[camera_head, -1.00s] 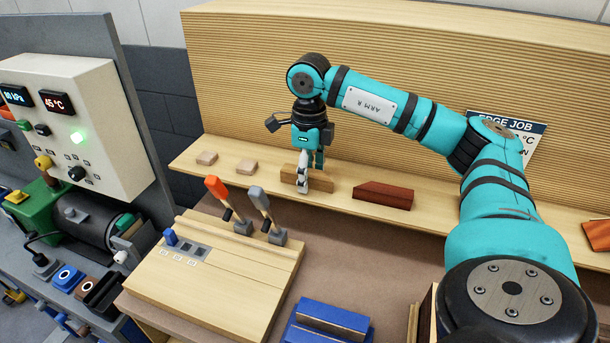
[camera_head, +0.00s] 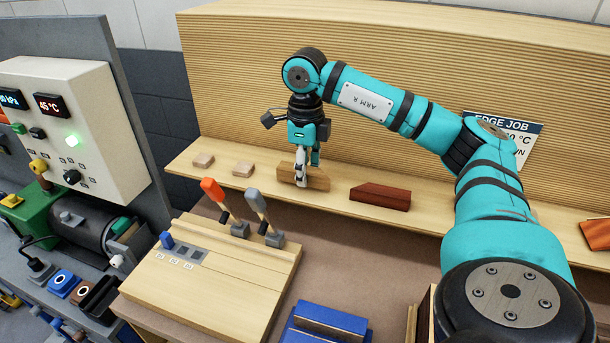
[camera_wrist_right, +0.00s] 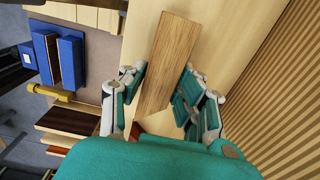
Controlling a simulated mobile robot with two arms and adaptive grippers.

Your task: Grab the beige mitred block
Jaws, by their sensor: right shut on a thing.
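In the right wrist view the block (camera_wrist_right: 168,65) runs lengthwise between the two fingers of the gripper (camera_wrist_right: 163,90). The finger covers part of the block in the head view. I cannot tell whether its underside still touches the shelf. My left gripper is not in view.
A dark red mitred block (camera_head: 380,196) lies just right on the shelf. A ribbed wooden panel (camera_head: 240,70) rises behind. Orange-handled (camera_head: 213,190) and grey-handled (camera_head: 255,199) levers stand on a wooden box in front.

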